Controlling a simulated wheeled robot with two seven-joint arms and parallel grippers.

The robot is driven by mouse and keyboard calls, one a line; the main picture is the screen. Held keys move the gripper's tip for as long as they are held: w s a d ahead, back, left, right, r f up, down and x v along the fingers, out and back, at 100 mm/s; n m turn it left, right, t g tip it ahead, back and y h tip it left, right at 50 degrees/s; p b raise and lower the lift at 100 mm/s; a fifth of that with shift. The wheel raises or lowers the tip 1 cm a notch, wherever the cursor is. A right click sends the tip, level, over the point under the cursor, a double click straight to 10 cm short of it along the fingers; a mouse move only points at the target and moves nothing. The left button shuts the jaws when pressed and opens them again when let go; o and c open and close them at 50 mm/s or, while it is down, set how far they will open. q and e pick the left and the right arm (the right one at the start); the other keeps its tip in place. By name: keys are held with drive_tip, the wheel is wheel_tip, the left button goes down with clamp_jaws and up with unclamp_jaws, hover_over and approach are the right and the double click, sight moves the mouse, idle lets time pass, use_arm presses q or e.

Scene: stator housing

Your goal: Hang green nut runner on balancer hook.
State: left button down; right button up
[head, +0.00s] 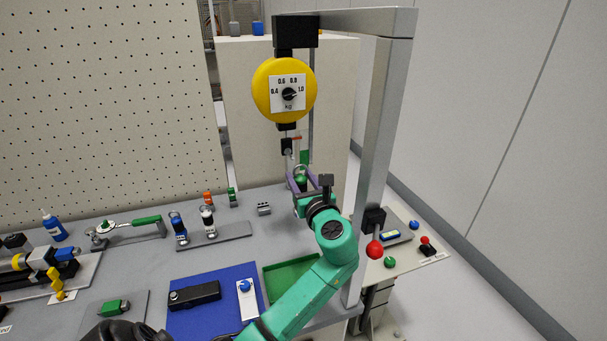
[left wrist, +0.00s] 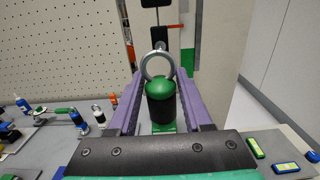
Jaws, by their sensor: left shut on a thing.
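The green nut runner (left wrist: 160,105) has a green cap, a dark body and a metal ring on top. It stands upright between the purple fingers of my left gripper (head: 304,182), which is shut on it. In the left wrist view the gripper (left wrist: 160,110) shows on both sides of the tool. The yellow balancer (head: 270,92) hangs from the frame above. Its black hook block (head: 287,146) hangs over the gripper. In the left wrist view the hook block (left wrist: 157,32) is just beyond the ring's top. I cannot tell whether hook and ring touch. My right gripper is out of view.
A grey metal frame post (head: 378,130) stands right of my left arm. A green tray (head: 291,275), a blue mat (head: 215,315) and a rack of small tools (head: 215,237) lie on the bench. A side panel with a red knob (head: 375,249) is at the right.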

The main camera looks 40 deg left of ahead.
use_arm(q)
drive_tip(key=shift+s+r, duration=0.15)
drive_tip(key=shift+w+p, duration=0.35)
drive_tip(key=shift+p, duration=0.25)
drive_tip(key=shift+w+a+f, duration=0.2)
drive_tip(key=shift+w+a, duration=0.1)
drive_tip(key=shift+a, duration=0.15)
drive_tip(key=shift+w+a, duration=0.2)
drive_tip(key=shift+a, duration=0.25)
drive_tip(key=f+x, duration=0.1)
drive_tip(key=x, duration=0.6)
drive_tip(key=shift+w+a+f, duration=0.2)
drive_tip(key=shift+w+a, duration=0.05)
drive_tip(key=shift+a, duration=0.1)
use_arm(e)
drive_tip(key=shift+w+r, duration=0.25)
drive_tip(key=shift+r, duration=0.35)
